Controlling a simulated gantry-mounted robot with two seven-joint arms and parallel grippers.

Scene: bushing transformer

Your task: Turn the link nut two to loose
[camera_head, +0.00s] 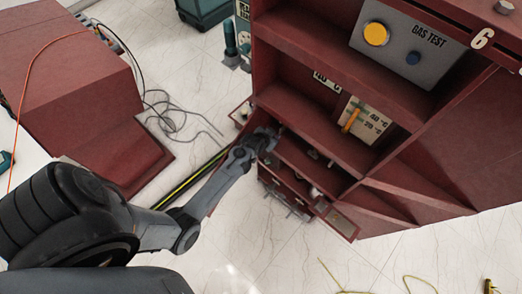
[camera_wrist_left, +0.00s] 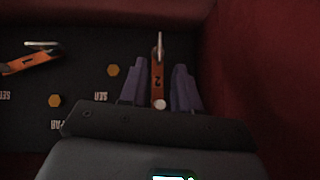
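In the left wrist view, an orange link (camera_wrist_left: 158,76) marked "2" points up the picture on a dark panel. A slim silver piece (camera_wrist_left: 159,45), which looks like its nut, stands at its far end. A pale round stud (camera_wrist_left: 160,104) shows at its near end. My left gripper (camera_wrist_left: 159,66) is open, with one finger on each side of the link and visible gaps to both. The silver piece is just beyond the fingertips. In the head view, my left gripper (camera_head: 268,137) reaches into the red cabinet; its fingers are too small to make out. My right gripper is not in view.
A second orange link (camera_wrist_left: 30,62) with a silver piece lies left on the panel, near yellow hexagons (camera_wrist_left: 113,70). A red wall (camera_wrist_left: 250,80) stands close right. The red cabinet (camera_head: 440,160) has shelves, a gas test box (camera_head: 405,45) and an open lower door (camera_head: 341,222).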

